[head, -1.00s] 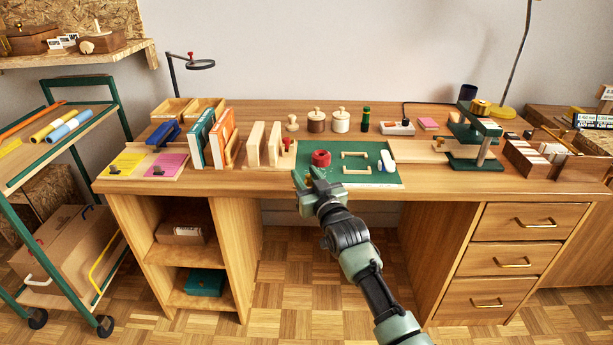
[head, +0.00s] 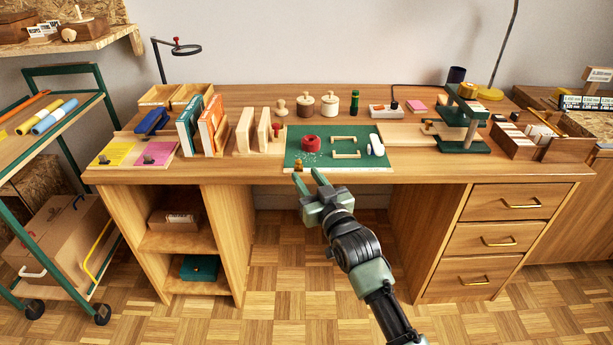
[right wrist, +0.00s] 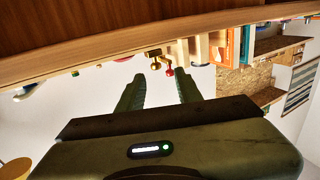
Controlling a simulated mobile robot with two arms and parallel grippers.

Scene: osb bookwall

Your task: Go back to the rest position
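My right gripper (head: 308,175) is in front of the desk's front edge, just short of the green mat (head: 360,140). Its two fingers are apart, with nothing between them. In the right wrist view the open fingers (right wrist: 160,88) also show empty, with the desk edge (right wrist: 100,60) beyond them. A small brass-coloured piece (head: 298,166) stands at the mat's front left edge, just past the fingertips. My left gripper is in neither view.
On the mat are a red ring-like piece (head: 311,142), wooden handles (head: 346,155) and a white roll (head: 376,145). Books (head: 212,125) stand on the desk (head: 230,173) to the left. A green press (head: 462,120) stands right. The floor before the desk is clear.

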